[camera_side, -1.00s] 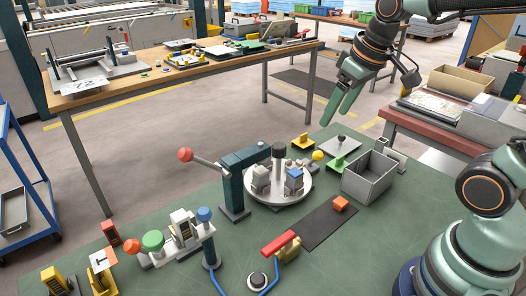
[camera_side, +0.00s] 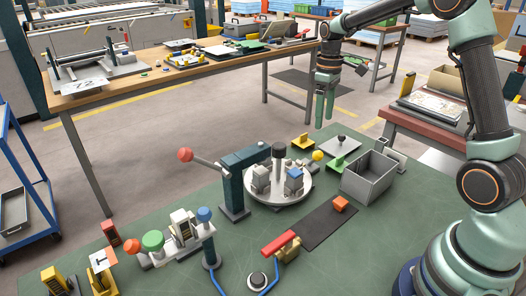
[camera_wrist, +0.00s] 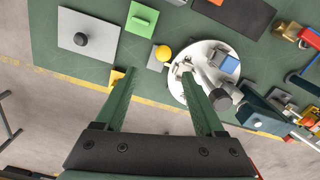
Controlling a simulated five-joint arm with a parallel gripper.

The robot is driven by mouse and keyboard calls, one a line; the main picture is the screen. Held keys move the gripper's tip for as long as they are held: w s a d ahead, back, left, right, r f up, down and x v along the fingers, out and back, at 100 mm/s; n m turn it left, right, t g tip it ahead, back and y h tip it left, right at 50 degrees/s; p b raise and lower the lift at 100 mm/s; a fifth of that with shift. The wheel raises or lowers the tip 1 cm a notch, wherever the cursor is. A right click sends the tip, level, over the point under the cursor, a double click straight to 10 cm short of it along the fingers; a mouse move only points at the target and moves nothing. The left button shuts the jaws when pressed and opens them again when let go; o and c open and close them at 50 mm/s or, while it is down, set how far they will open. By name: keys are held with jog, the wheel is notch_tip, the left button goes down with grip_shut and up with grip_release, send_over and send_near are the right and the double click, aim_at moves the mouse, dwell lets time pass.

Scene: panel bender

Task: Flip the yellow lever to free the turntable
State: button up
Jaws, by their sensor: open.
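The round pale turntable (camera_side: 262,194) stands on the green bench and carries grey and blue blocks; it also shows in the wrist view (camera_wrist: 204,47). A yellow ball knob (camera_side: 318,155), likely the lever's end, is at the turntable's back right edge. The knob also shows in the wrist view (camera_wrist: 163,53), just left of the turntable; its shaft is hard to make out. My gripper (camera_side: 325,116) is open and empty, pointing down in the air beyond the bench's far edge. In the wrist view the knob appears between and slightly beyond my fingertips (camera_wrist: 158,68).
A yellow bracket (camera_side: 301,141), a green block (camera_side: 338,163) and a plate with a black knob (camera_side: 341,147) stand near the yellow knob. A grey open bin (camera_side: 369,180) is to the right. A dark post with a red-ball arm (camera_side: 233,190) stands left of the turntable.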

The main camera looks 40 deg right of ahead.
aim_at(318, 151)
jog(key=f, duration=1.1)
jog(key=shift+s+a+f, duration=0.15)
jog(key=shift+a, duration=0.25)
grip_shut()
jog(key=shift+d, duration=0.15)
dwell(0.7)
